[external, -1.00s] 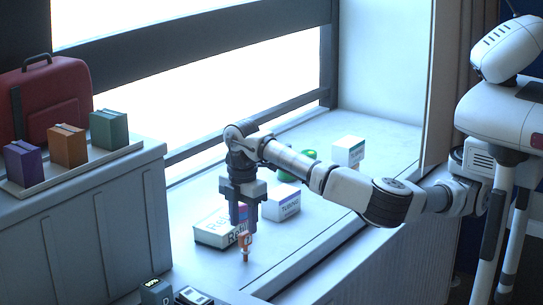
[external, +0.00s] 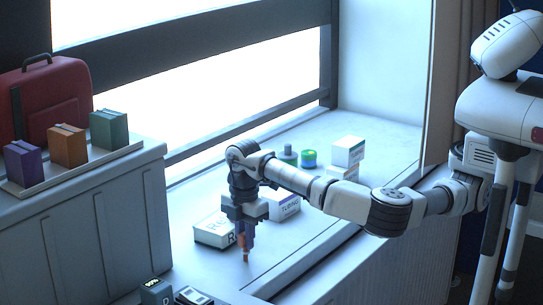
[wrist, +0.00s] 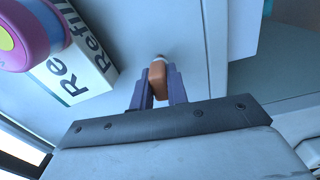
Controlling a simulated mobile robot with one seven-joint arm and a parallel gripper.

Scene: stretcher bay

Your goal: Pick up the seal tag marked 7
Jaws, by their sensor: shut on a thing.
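A small orange tag (external: 241,241) stands on the pale ledge (external: 300,245), in front of the white "Refill" box. My gripper (external: 246,238) points down over it with its jaws shut on its upper part. The wrist view shows the orange tag (wrist: 157,78) between the two fingers (wrist: 158,88), with a pale tip beyond them. No number on the tag can be read in either current view. Its lower end appears to be at the ledge surface; I cannot tell whether it touches.
The "Refill" box (external: 213,232) is close beside my gripper. Another white box (external: 284,205) is behind it. Further back are stacked boxes (external: 347,153) and a green container (external: 309,158). A pink and blue round thing (wrist: 35,40) is at the wrist view's upper left. The ledge's front strip is clear.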

